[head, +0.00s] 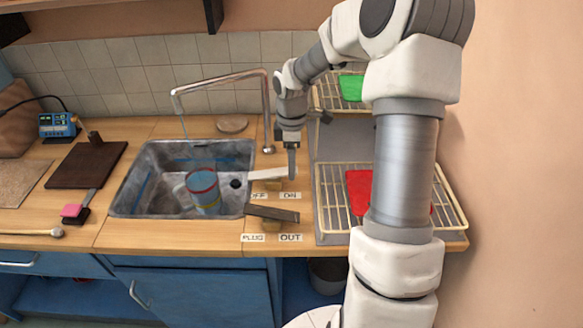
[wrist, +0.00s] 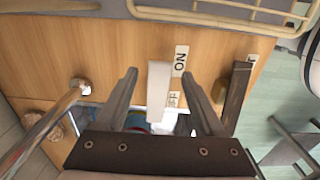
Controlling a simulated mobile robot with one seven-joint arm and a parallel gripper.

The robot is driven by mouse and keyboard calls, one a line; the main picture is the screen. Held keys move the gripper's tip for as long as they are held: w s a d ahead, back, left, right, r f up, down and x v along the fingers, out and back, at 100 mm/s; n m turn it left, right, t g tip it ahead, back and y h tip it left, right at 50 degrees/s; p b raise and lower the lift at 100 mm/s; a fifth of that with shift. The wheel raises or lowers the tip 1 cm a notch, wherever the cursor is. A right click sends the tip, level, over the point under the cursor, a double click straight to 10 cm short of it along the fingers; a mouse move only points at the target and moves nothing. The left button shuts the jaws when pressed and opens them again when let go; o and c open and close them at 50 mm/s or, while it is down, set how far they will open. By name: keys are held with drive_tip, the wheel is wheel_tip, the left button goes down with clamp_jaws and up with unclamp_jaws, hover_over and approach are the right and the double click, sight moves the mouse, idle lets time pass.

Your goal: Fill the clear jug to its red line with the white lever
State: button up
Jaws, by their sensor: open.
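The clear jug (head: 203,196) stands in the sink, with a handle on its left and a red band near its top. It looks bluish inside; the exact water level is unclear. The white lever (head: 268,174) is right of the sink, behind the OFF and ON labels. My gripper (head: 291,172) points down at its right end. In the wrist view my open gripper (wrist: 160,74) has one finger on each side of the white lever (wrist: 158,92), with gaps showing.
A dark lever (head: 272,213) with PLUG and OUT labels sits in front of the white one. The metal tap (head: 266,105) rises behind it. A wire dish rack (head: 330,195) stands close on the right. The sink (head: 125,195) lies left.

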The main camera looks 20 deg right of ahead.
drive_tip(key=shift+f, duration=0.8)
